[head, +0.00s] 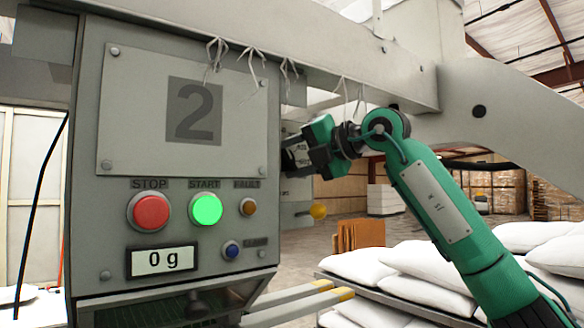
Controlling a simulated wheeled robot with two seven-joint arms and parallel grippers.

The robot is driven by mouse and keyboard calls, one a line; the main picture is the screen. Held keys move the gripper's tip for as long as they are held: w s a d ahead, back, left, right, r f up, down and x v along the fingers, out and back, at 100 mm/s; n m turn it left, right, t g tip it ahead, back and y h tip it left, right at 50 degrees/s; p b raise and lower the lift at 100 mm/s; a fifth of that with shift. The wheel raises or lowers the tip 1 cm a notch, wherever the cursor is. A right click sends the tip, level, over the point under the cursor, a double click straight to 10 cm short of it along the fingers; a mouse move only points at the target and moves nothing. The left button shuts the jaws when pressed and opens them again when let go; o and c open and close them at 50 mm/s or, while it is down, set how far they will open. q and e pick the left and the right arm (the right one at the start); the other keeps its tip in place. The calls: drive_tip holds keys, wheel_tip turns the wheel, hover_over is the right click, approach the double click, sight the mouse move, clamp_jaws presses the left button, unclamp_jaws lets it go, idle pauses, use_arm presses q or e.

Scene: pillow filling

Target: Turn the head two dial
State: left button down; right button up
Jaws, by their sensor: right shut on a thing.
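The head two unit (128,60) is a grey cabinet with a large dark "2" on its front plate. My right gripper (292,158) is at the cabinet's right side, level with the lower part of the plate. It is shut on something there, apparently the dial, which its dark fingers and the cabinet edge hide. The dial's setting cannot be read. The weight display (162,261) reads "0 g". My left gripper is not in view.
The red stop button (151,211), lit green start button (206,209), amber fault lamp (248,207) and blue button (231,250) are on the front. A yellow knob (318,211) is below my gripper. White pillows (432,262) are stacked at right. A grey beam (340,68) runs overhead.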

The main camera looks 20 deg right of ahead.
idle(0.3)
drive_tip(key=o, duration=1)
drive_tip(key=shift+c, duration=0.2)
drive_tip(key=b+v, duration=0.4)
drive_tip(key=v, duration=1)
drive_tip(key=shift+w+d+f, duration=0.1)
drive_tip(key=shift+w+f, duration=0.1)
